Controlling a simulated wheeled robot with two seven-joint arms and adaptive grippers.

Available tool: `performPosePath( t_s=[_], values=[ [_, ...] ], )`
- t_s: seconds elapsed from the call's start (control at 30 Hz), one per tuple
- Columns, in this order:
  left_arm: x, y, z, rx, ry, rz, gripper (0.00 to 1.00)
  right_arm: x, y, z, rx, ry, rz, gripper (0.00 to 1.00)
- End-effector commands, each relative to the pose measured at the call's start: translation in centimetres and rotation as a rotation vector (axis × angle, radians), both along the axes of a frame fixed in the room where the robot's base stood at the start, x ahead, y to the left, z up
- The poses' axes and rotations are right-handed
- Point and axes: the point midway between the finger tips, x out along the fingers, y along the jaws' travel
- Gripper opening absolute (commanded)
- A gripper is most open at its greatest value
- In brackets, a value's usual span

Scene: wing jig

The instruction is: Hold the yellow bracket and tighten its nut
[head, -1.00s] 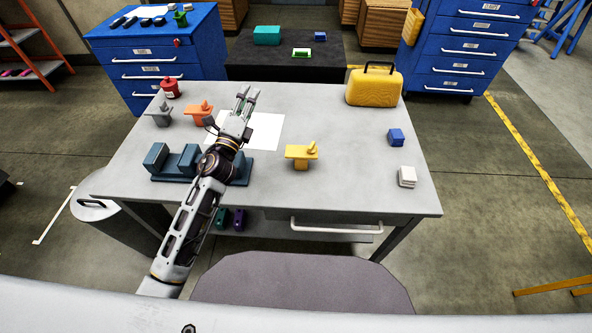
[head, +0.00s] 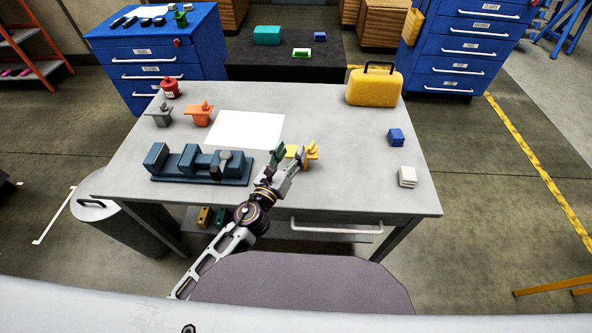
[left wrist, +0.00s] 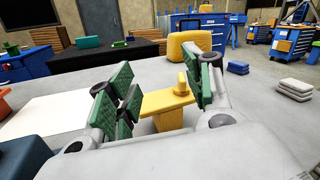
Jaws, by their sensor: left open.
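The yellow bracket (head: 311,152) stands on the grey table, right of the white sheet. It also shows in the left wrist view (left wrist: 167,104), with a flat plate, a block below and a small upright nut-like piece (left wrist: 182,85) on top. My left gripper (head: 289,153) is open, with its fingertips close to the bracket's near left side. In the left wrist view its green-padded fingers (left wrist: 160,95) stand on either side of the bracket, with the bracket between or just beyond them. I cannot tell whether they touch it. My right gripper is not in view.
A dark blue fixture (head: 201,165) lies left of my arm. Orange (head: 198,115) and grey (head: 159,115) brackets and a red container (head: 170,88) stand at the back left. A yellow case (head: 374,88), a blue block (head: 396,137) and white blocks (head: 407,177) are on the right.

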Motion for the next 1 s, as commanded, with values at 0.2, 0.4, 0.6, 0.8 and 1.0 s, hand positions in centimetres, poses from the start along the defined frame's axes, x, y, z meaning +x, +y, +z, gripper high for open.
performPosePath(
  t_s=[0.2,0.4,0.6,0.8,1.0],
  values=[
    [-2.4,-1.4,-2.6,0.165,-0.016,-0.020,0.51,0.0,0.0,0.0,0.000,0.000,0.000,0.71],
    [-3.4,-1.9,-3.5,0.232,-0.026,-0.029,0.51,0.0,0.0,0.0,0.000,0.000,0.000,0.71],
    [-3.5,-2.0,-3.6,0.239,-0.027,-0.030,0.51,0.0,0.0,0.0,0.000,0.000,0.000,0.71],
    [-3.4,-2.0,-3.6,0.238,-0.027,-0.030,0.51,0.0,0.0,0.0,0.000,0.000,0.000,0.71],
    [-3.1,-2.1,-3.5,0.236,-0.027,-0.030,0.51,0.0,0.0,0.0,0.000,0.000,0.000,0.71]
  ],
)
